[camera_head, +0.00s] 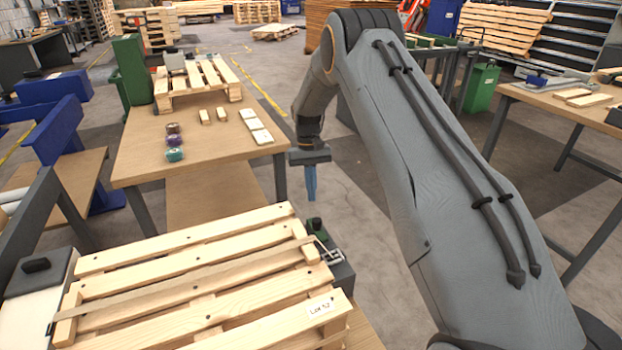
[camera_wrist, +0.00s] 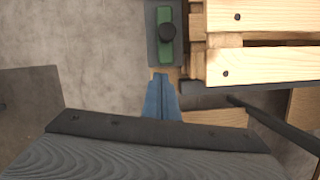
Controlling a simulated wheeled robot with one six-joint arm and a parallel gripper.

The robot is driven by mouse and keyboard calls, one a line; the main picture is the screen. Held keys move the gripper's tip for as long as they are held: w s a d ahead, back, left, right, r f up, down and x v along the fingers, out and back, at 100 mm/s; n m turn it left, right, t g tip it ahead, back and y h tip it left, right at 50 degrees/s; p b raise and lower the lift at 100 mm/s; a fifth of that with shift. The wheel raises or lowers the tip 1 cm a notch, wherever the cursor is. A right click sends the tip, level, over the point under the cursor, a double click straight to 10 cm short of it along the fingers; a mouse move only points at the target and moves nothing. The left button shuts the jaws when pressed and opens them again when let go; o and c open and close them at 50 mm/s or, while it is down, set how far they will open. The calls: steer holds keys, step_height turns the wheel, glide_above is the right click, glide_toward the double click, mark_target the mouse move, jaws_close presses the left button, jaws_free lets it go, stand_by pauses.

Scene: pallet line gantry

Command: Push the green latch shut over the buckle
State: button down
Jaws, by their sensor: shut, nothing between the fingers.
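The green latch (camera_head: 316,223) is at the right edge of the near pallet, by a dark metal block. In the wrist view the green latch (camera_wrist: 165,54) is a narrow green piece with a round black knob on a dark plate. The buckle (camera_head: 326,251) seems to be the small metal part beside the latch, too small to make out clearly. My gripper (camera_head: 311,197) has blue fingers pointing down, above and beyond the latch in the head view. In the wrist view my gripper (camera_wrist: 161,77) is shut and empty, its tips just below the plate's lower end.
The wooden pallet (camera_head: 190,285) has a strap (camera_head: 180,276) across its slats and a label at its near corner. A workbench (camera_head: 195,150) with tape rolls (camera_head: 174,142) and small wood blocks stands behind. Bare floor (camera_head: 365,215) lies right of the pallet.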

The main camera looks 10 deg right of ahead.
mark_target(317, 225)
steer(key=s+f+p, duration=0.2)
steer(key=s, duration=0.1)
steer(key=shift+s+f, duration=0.25)
steer(key=shift+f, duration=0.05)
steer(key=shift+s+f, duration=0.2)
steer(key=shift+s, duration=0.4)
